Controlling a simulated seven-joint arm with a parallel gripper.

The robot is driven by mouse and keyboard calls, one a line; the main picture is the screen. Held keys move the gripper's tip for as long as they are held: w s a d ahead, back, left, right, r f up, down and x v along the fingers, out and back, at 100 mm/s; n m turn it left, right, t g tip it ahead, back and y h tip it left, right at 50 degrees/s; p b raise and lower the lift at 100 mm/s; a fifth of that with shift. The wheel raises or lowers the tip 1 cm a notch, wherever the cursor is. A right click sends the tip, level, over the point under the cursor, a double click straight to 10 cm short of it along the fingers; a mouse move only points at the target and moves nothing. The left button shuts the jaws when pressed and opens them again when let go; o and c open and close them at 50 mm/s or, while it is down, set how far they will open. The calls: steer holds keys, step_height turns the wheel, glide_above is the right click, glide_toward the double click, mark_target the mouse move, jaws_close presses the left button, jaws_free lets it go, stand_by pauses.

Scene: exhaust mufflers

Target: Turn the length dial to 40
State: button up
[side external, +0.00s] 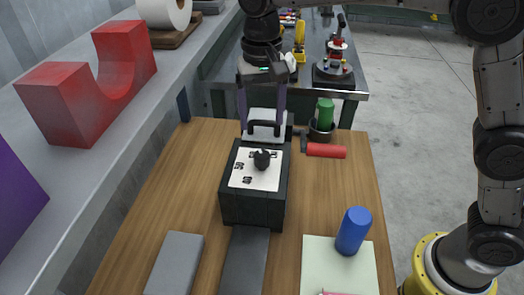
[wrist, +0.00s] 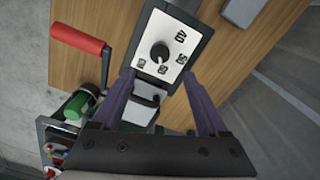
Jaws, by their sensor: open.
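The length dial is a black knob (side external: 262,160) on a white number plate (side external: 241,181) on top of a dark box (side external: 252,208). In the side view I make out 40 and 50 on the plate; other marks are partly hidden or too small. The wrist view also shows the knob (wrist: 159,53) and plate (wrist: 176,38). The number the knob points to cannot be read surely. My gripper (side external: 262,130) is open and empty, with purple fingers spread, above and behind the knob. In the wrist view the gripper (wrist: 159,74) fingertips are apart from the knob.
A red-handled crank (side external: 325,151) and a green cylinder (side external: 326,112) in a dark cup stand behind right of the box. A blue cylinder (side external: 353,231) stands by a pale sheet (side external: 318,267). Grey bars (side external: 176,262) lie in front. Bare wood lies left of the box.

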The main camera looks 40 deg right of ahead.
mark_target(262, 154)
step_height(262, 154, down, 10)
steer(key=shift+f, duration=0.15)
stand_by(0.3)
jaws_close()
